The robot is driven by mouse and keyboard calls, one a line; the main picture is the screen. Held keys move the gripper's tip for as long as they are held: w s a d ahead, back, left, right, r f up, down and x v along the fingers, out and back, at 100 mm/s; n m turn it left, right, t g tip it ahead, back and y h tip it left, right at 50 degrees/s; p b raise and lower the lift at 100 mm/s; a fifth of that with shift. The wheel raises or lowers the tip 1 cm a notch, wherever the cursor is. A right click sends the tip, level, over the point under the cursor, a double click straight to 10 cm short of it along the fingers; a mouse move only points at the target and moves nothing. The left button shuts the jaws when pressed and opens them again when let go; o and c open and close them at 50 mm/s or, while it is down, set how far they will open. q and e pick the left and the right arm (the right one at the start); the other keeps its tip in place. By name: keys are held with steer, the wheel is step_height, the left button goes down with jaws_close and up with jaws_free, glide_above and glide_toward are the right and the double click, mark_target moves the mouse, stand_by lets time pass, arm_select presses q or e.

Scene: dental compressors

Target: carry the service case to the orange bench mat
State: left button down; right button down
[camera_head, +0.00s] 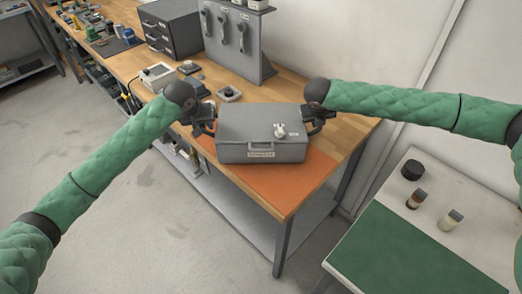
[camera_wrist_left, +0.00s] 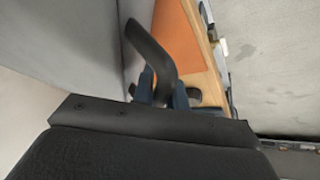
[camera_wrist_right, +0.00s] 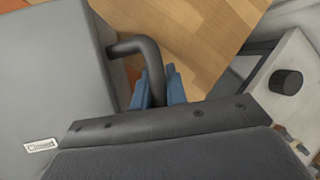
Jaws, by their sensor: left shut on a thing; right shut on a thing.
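The grey service case (camera_head: 262,130) is over the orange bench mat (camera_head: 272,178) at the near end of the wooden bench. I cannot tell whether it rests on the mat or hangs just above it. My left gripper (camera_head: 207,122) is shut on the case's left handle, a dark bent bar (camera_wrist_left: 152,48) in the left wrist view. My right gripper (camera_head: 316,117) is shut on the right handle, which shows between blue fingers in the right wrist view (camera_wrist_right: 152,62). The case looks level, with its lid closed. It hides the back part of the mat.
A grey panel with hanging tools (camera_head: 232,42) and a drawer cabinet (camera_head: 168,28) stand at the back of the bench. Small devices (camera_head: 158,75) lie behind the case. A side table with a green mat (camera_head: 405,255) and small jars is at the right.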

arm_select(q)
steer(key=shift+a+f, duration=0.1)
steer(key=shift+f, duration=0.15)
arm_select(e)
steer(key=shift+d+f, duration=0.1)
steer(key=shift+f, duration=0.15)
arm_select(q)
steer(key=c, duration=1.4)
jaws_free()
steer(key=shift+r, duration=0.1)
arm_select(e)
steer(key=c, duration=1.4)
jaws_free()
steer(key=shift+r, duration=0.1)
arm_select(q)
steer(key=v, duration=1.2)
arm_select(e)
steer(key=v, duration=1.2)
